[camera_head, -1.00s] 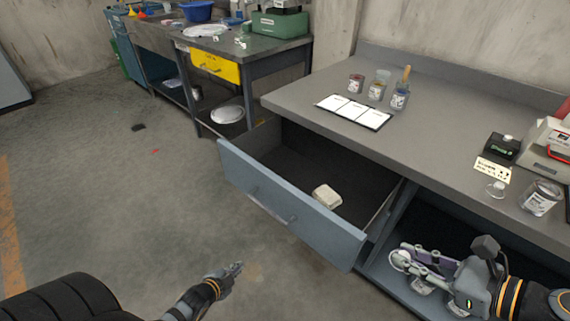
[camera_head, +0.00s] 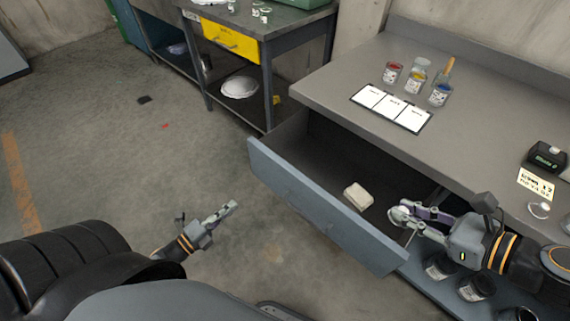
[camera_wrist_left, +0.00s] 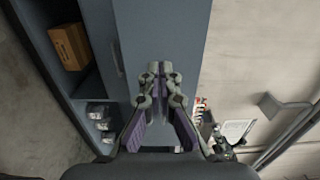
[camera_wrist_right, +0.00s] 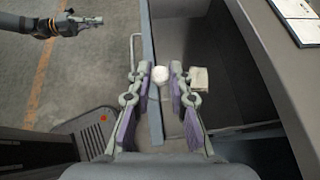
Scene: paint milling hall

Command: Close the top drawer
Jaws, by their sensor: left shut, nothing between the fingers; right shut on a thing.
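The top drawer (camera_head: 325,215) under the grey workbench stands pulled open, with a pale block (camera_head: 357,195) inside. Its blue-grey front and bar handle (camera_wrist_right: 135,50) also show in the right wrist view. My right gripper (camera_head: 402,214) is at the drawer's right end. It is shut on a small white round object (camera_wrist_right: 160,75), seen above the drawer front's edge in the right wrist view. My left gripper (camera_head: 232,207) is shut and empty, in front of the drawer and apart from it. It also shows in the left wrist view (camera_wrist_left: 160,70).
The bench top (camera_head: 370,65) holds jars (camera_head: 440,94) and a sheet with white cards (camera_head: 392,106). Dark-topped jars (camera_head: 477,288) stand on the shelf at lower right. A table with a yellow drawer (camera_head: 230,40) stands behind. The floor at left is mostly clear.

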